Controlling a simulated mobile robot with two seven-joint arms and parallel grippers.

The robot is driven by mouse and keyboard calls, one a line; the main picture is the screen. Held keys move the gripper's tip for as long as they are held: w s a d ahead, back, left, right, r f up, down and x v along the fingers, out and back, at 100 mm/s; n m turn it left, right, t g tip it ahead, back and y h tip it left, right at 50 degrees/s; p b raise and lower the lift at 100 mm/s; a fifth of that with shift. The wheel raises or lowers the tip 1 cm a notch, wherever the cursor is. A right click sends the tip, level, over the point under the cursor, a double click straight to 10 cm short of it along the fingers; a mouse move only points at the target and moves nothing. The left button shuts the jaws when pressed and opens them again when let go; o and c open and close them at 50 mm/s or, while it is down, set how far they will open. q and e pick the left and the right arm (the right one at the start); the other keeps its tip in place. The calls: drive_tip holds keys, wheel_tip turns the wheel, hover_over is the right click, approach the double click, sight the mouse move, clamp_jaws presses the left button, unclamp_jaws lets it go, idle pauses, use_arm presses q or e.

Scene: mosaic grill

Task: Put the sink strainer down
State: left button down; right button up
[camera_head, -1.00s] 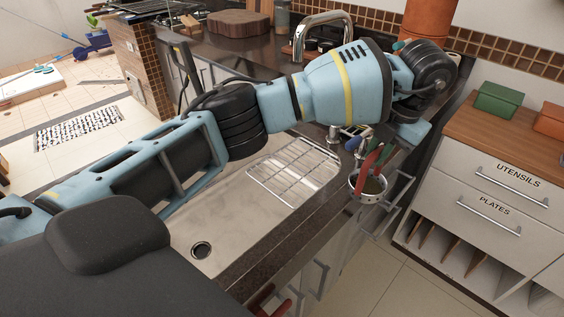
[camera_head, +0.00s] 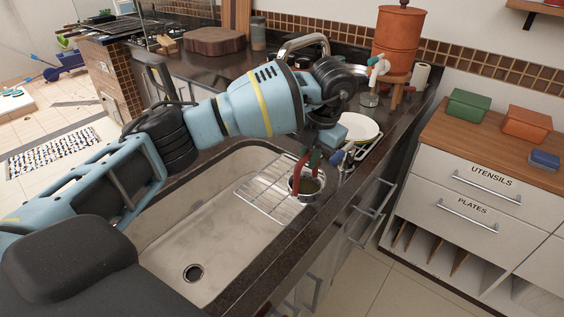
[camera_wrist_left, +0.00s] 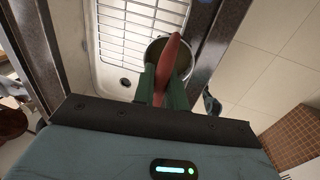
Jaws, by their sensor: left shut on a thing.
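The sink strainer is a round metal cup (camera_head: 307,187) with a red handle. In the head view it hangs upright at the right end of the sink (camera_head: 165,232), by the wire rack's near corner. I cannot tell whether it touches anything. My left gripper (camera_head: 312,158) is above it, shut on the red handle. In the left wrist view the red handle (camera_wrist_left: 173,55) lies between the green fingers (camera_wrist_left: 166,88), with the strainer's cup (camera_wrist_left: 155,50) beyond, overlapping the rack's edge. My right gripper is not in view.
A wire rack (camera_head: 262,196) covers the sink's right end. The faucet (camera_head: 308,42) stands behind my arm. A white plate (camera_head: 357,127) and an orange dispenser (camera_head: 398,45) are further right on the dark counter. The sink's left part, with the drain (camera_head: 193,273), is clear.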

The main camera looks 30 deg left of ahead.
use_arm(q)
drive_tip(key=s+a+f, duration=0.1)
drive_tip(key=a+f, duration=0.3)
drive_tip(key=a, duration=0.1)
drive_tip(key=shift+a+p, duration=0.4)
drive_tip(key=shift+p, duration=0.05)
drive_tip(key=shift+f, duration=0.1)
drive_tip(key=c, duration=1.4)
unclamp_jaws()
drive_tip(key=shift+c, duration=0.2)
wheel_tip(320, 180, up, 8)
drive_tip(key=d, duration=0.1)
drive_tip(key=shift+s+d+f, duration=0.15)
drive_tip(key=shift+d+f, duration=0.05)
drive_tip(key=shift+f, duration=0.1)
